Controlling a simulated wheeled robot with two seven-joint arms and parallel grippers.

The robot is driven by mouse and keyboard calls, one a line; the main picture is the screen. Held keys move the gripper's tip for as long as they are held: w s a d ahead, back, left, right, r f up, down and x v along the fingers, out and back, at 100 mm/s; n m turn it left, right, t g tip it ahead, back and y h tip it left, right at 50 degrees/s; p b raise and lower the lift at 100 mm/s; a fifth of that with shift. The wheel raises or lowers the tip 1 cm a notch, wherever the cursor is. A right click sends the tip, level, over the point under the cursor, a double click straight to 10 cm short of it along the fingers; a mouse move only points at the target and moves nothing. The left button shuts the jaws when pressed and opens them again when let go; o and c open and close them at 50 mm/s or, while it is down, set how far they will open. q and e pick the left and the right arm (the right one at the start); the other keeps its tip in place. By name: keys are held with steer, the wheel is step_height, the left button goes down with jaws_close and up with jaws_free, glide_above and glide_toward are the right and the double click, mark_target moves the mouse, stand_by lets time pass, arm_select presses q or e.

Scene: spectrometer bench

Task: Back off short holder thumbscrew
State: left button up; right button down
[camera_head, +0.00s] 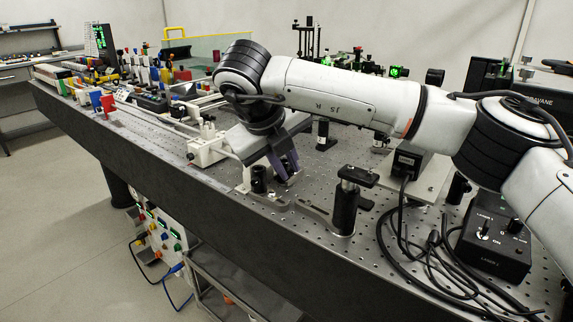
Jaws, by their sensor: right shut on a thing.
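A short black post holder (259,180) stands near the front edge of the bench, left of a taller black post holder (345,208). My right gripper (286,168), with purple fingertips, points down just right of the short holder, low over the bench. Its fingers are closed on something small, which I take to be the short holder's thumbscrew. The thumbscrew itself is hidden by the fingers and too small to make out. My left gripper is not in view.
A metal base plate (312,210) lies between the holders. A white stage assembly (207,146) stands to the left. The perforated bench (300,250) ends at a dark front edge.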

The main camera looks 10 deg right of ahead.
steer(key=c, duration=1.7)
jaws_free()
steer(key=shift+c, duration=0.2)
steer(key=shift+d+r, duration=0.1)
